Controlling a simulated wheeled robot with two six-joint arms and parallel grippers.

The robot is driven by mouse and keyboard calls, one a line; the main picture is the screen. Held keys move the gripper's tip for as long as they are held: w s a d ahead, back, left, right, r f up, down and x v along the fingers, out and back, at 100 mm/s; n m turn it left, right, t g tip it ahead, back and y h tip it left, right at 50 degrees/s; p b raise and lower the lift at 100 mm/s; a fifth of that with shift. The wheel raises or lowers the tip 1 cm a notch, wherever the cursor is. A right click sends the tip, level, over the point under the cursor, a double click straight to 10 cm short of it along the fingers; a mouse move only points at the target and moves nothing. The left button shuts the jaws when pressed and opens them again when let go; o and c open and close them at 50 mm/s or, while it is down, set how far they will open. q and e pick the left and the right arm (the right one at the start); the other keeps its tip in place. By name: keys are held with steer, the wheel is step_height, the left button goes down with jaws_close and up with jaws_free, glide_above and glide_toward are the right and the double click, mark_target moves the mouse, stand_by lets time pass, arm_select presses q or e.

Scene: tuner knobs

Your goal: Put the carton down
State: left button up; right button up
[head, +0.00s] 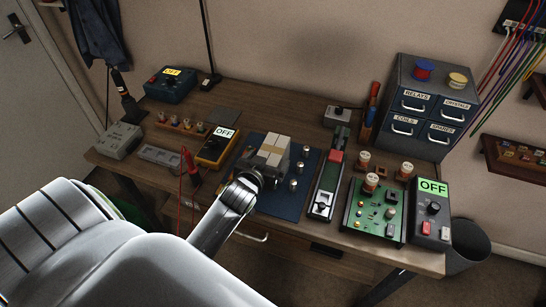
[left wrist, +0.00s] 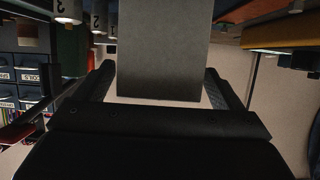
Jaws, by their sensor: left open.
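The carton (head: 275,143) shows in the head view as a small box with pale tan patches on top, at the blue mat in the middle of the bench. In the left wrist view a plain grey-brown face of the carton (left wrist: 163,50) fills the space between the fingers. My left gripper (head: 264,160) is at the carton, its jaws open on either side of it. In the left wrist view the dark fingers of the left gripper (left wrist: 160,85) flank the box. The carton's underside is hidden, so I cannot tell whether it touches the mat. My right gripper is not in view.
The blue mat (head: 285,203) has several metal knobs to the right of the carton. A yellow meter marked OFF (head: 215,148) stands close on the left. A long slider unit (head: 328,185), a green circuit board (head: 372,212) and an OFF box (head: 431,210) are farther right.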

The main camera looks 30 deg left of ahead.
arm_select(q)
steer(key=x, duration=0.3)
steer(key=shift+w+r, duration=0.1)
steer(key=shift+w, duration=0.2)
steer(key=c, duration=1.2)
